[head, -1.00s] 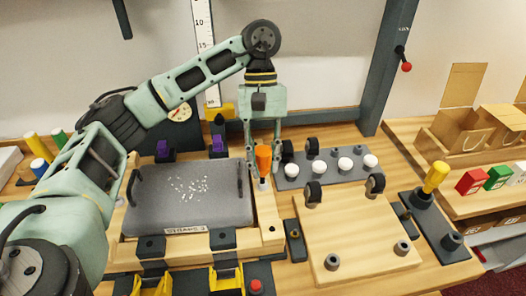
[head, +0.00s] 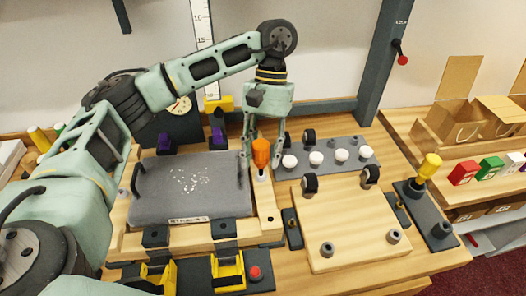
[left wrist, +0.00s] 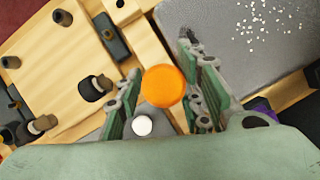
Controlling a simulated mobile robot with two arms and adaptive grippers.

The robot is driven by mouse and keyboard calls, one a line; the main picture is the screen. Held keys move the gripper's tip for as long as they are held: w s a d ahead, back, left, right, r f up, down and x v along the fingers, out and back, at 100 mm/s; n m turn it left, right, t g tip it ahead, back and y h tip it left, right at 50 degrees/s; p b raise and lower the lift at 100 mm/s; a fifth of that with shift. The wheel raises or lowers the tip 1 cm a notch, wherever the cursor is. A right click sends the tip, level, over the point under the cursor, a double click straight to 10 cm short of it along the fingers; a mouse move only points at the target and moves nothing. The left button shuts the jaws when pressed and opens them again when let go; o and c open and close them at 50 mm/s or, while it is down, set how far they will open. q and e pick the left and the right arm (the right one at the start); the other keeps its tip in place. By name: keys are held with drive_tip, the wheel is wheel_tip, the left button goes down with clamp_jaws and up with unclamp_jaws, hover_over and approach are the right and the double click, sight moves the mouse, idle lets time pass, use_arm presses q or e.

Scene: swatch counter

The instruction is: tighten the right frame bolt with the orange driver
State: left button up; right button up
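The orange driver (head: 261,152) stands about upright at the right rail of the wooden frame (head: 265,215), beside the grey screen. What its lower end rests on is hidden, so I cannot see the right frame bolt. My left gripper (head: 262,165) points down with one finger on each side of the driver's handle. Its fingers look spread, with small gaps beside the handle. In the left wrist view the round orange handle top (left wrist: 163,87) lies between the green fingers (left wrist: 163,92). My right gripper is not in view.
A grey tray with white-topped jars (head: 315,158) is close to the right of my left gripper. A pale board with dark posts (head: 350,225) lies in front of it. A yellow driver (head: 429,167) stands in a dark holder at right. A red button (head: 254,272) is at the front.

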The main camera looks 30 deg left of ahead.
use_arm(q)
drive_tip(key=n, duration=0.2)
drive_tip(key=n+h+b, duration=0.1)
drive_tip(key=n, duration=0.1)
drive_tip(key=n+t+h+b, duration=0.1)
drive_tip(key=n, duration=0.1)
drive_tip(key=shift+a+f+n, duration=0.2)
drive_tip(key=shift+a+n, duration=0.05)
drive_tip(key=shift+n, duration=0.15)
drive_tip(key=n+t+b, duration=0.1)
drive_tip(key=n, duration=0.1)
drive_tip(key=n+t+h+b, duration=0.1)
drive_tip(key=n, duration=0.2)
drive_tip(key=shift+n, duration=0.3)
drive_tip(key=shift+w+a+r+n+t+b, duration=0.1)
drive_tip(key=shift+n+t+b, duration=0.35)
drive_tip(key=shift+n, duration=0.55)
drive_tip(key=shift+r+n, duration=0.1)
drive_tip(key=shift+n, duration=0.2)
drive_tip(key=shift+c, duration=0.3)
